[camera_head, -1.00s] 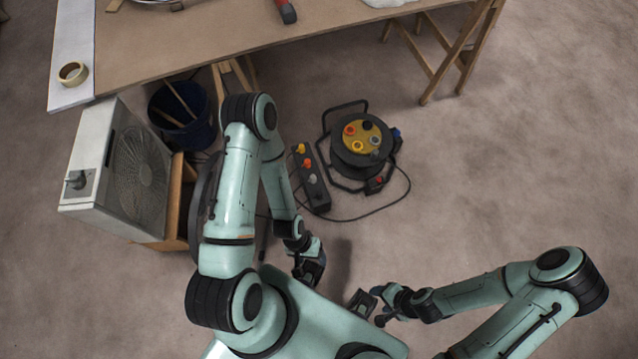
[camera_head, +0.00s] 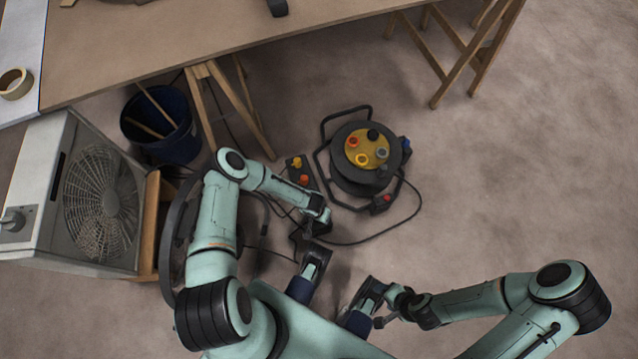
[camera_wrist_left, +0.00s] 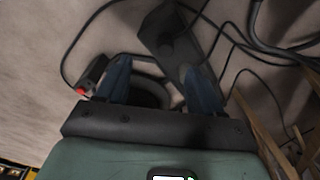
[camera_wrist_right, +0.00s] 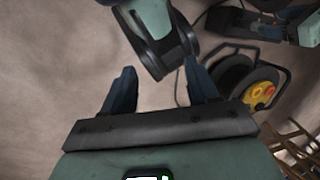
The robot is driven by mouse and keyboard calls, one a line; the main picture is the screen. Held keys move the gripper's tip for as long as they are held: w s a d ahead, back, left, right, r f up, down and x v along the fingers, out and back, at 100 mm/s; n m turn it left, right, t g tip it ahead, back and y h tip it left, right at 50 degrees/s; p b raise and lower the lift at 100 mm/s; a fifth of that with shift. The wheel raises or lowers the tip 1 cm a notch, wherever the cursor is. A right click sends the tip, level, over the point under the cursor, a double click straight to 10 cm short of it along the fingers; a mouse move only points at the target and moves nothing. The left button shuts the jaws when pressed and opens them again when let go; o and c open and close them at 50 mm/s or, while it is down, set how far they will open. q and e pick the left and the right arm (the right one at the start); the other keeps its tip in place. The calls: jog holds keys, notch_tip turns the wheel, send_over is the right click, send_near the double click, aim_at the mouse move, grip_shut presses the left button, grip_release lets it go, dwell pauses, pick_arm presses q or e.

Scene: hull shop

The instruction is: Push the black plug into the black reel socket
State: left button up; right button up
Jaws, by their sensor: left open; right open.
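The black cable reel (camera_head: 345,187) stands on the floor right of centre in the head view. Its yellow face (camera_head: 367,147) carries a black round fitting (camera_head: 373,134) at the top, plus red, yellow and grey ones. I cannot tell whether the black fitting is an empty socket or a plug. No separate black plug can be made out. My left gripper (camera_head: 308,275) is open and empty, in front of the reel and to its left. My right gripper (camera_head: 360,305) is open and empty, closer to my body. The reel also shows in the right wrist view (camera_wrist_right: 262,93).
A black cable (camera_head: 409,222) loops over the floor. The floor at right is clear.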

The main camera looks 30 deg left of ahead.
pick_arm(q)
jog(key=shift+w+a+f, duration=0.2)
jog(key=shift+w+a, duration=0.2)
jog(key=shift+w, duration=0.15)
pick_arm(e)
jog(key=shift+w+f, duration=0.15)
jog(key=shift+w, duration=0.05)
pick_arm(q)
jog(key=f+b, duration=0.1)
jog(key=f, duration=0.1)
jog(key=f+b, duration=0.1)
jog(key=f, duration=0.1)
jog(key=w+f+b, duration=0.1)
jog(key=f, duration=0.2)
jog(key=shift+w+f, duration=0.1)
jog(key=shift+f, duration=0.45)
pick_arm(e)
jog(key=w+d+f+t, duration=0.1)
jog(key=w+d+f, duration=0.1)
jog(key=w, duration=0.3)
jog(key=shift+d+f+t+h, duration=0.25)
jog(key=shift+f+t+h, duration=0.15)
jog(key=shift+f, duration=0.5)
